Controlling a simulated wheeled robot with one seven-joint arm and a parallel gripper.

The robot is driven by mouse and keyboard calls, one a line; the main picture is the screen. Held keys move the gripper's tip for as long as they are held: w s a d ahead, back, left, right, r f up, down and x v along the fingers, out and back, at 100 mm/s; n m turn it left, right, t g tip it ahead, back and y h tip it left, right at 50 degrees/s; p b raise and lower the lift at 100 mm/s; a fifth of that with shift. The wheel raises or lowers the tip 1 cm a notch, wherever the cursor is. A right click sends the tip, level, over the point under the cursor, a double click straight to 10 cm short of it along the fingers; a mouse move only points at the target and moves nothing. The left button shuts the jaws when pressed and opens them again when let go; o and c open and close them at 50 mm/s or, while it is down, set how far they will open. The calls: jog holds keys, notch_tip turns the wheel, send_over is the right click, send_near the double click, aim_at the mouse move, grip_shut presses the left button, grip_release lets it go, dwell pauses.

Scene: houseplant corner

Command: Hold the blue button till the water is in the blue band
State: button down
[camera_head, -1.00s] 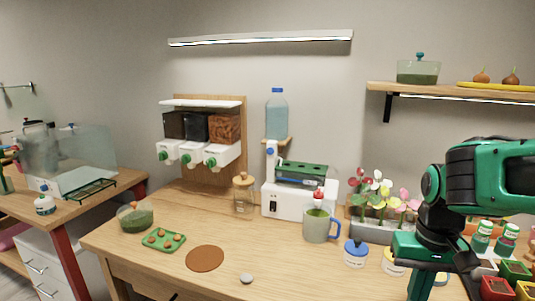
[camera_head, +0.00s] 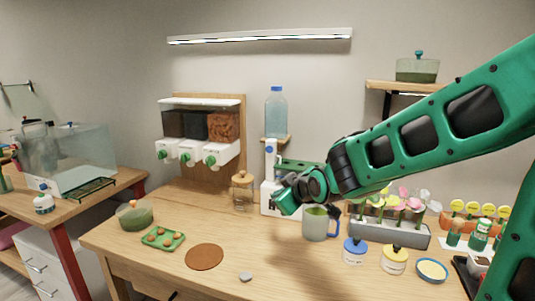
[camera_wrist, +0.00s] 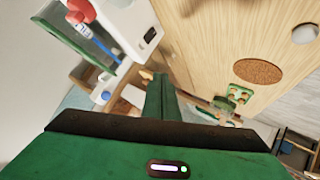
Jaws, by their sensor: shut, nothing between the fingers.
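A blue button (camera_head: 269,150) is on the white column of a white machine (camera_head: 268,195). In the wrist view a blue round spot on a white part (camera_wrist: 106,96) looks like the same button. A bottle of blue water (camera_head: 276,115) stands above the column. My gripper (camera_head: 279,204) is in front of the machine, below the button and apart from it. In the wrist view my gripper's fingers (camera_wrist: 159,85) are shut and empty. A red-topped part with a white and blue section (camera_wrist: 83,25) shows there; I cannot tell the water level. My arm hides much of the machine.
A glass jar (camera_head: 242,192) is left of the machine. Lidded pots (camera_head: 354,252) and a flower planter (camera_head: 390,232) are at right. The front middle of the table is fairly clear.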

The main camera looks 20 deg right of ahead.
aim_at(269, 150)
jog(key=w+a+r+n+t+y, duration=0.1)
jog(key=w+a+r+n+t, duration=0.2)
jog(key=w, duration=0.5)
notch_tip(269, 150, up, 4)
jog(key=shift+w+a+f+n+t+y, duration=0.15)
jog(key=shift+w+n+t+y, duration=0.2)
jog(key=shift+n+t, duration=0.7)
jog(key=w+d, duration=0.5)
jog(key=w, duration=0.2)
jog(key=shift+w+d, duration=0.1)
jog(key=shift+d, duration=0.05)
dwell(1.0)
jog(key=shift+w+d, duration=0.2)
jog(key=shift+w+d, duration=0.3)
jog(key=shift+w, duration=0.1)
dwell(3.5)
